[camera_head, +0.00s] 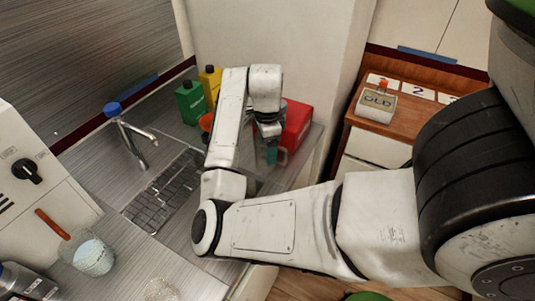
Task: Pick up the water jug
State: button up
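My arm reaches over the counter, and my gripper (268,132) points down in front of a red box. A small teal vessel (271,154), with what looks like a pale handle on its right, shows directly below the gripper. I cannot tell whether it is the water jug or whether the fingers touch it. The fingers are small and dark, and their opening is not clear. A clear vessel (92,257) with pale contents stands on the near-left counter, well away from my gripper.
The red box (297,126), green container (190,102) and yellow container (211,82) stand near my arm. A blue-topped tap (128,124) rises beside the sink rack (163,193). A block marked OLD (377,103) sits on a wooden counter at right.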

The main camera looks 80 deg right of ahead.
jog(key=shift+c, duration=1.1)
jog(key=shift+r, duration=0.1)
